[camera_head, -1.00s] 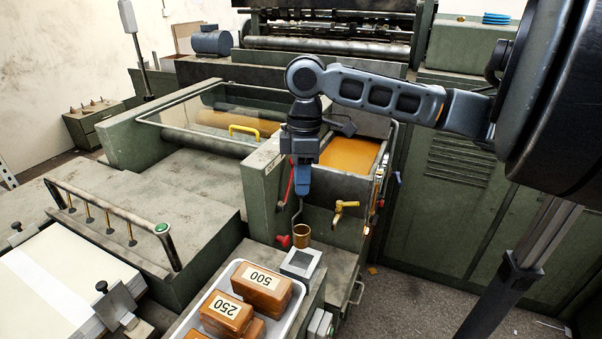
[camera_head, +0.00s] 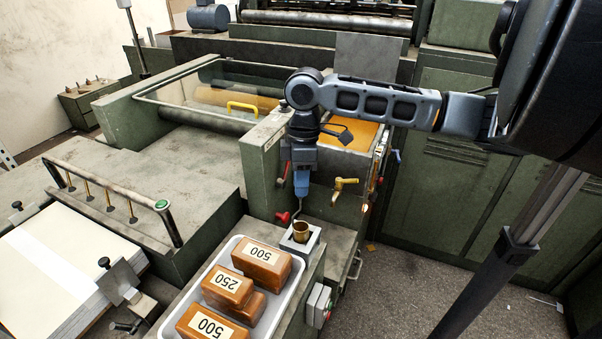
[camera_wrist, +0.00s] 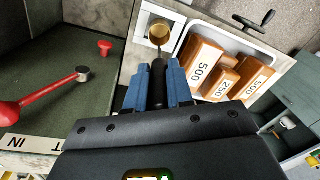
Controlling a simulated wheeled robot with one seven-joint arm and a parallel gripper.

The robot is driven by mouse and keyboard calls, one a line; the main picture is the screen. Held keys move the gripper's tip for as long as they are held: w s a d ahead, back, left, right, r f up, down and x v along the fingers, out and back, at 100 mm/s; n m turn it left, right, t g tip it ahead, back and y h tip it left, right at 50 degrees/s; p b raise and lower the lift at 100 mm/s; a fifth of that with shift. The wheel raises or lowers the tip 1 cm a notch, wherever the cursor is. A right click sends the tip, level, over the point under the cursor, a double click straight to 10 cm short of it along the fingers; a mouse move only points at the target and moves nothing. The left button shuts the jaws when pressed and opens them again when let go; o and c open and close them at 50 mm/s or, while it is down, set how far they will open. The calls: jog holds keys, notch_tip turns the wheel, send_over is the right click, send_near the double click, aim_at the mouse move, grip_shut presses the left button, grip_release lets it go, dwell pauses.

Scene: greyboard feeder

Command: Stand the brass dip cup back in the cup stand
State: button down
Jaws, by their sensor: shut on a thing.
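The brass dip cup (camera_head: 301,230) is small and gold, with a long thin handle rising from it. My gripper (camera_head: 302,190) has blue fingers pointing down and is shut on the top of that handle. The cup hangs upright below the fingers, over the opening of the cup stand (camera_head: 314,246), a pale square block. Its lower part seems to be inside the opening; whether it touches the bottom is hidden. In the wrist view the cup (camera_wrist: 160,31) shows beyond my fingers (camera_wrist: 158,75), with the stand's pale rim (camera_wrist: 140,42) around it.
A white tray (camera_head: 232,245) of orange blocks labelled 500 and 250 stands close to the left of the stand. A red knob (camera_head: 283,217) and a yellow tap (camera_head: 342,187) stick out from the green machine nearby.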

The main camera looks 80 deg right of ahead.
jog(key=shift+f, duration=1.85)
jog(key=c, duration=0.9)
grip_release()
jog(key=shift+r, duration=0.1)
jog(key=shift+d+r, duration=0.2)
jog(key=shift+r, duration=1.7)
jog(key=shift+d+r, duration=0.2)
jog(key=shift+r, duration=1.65)
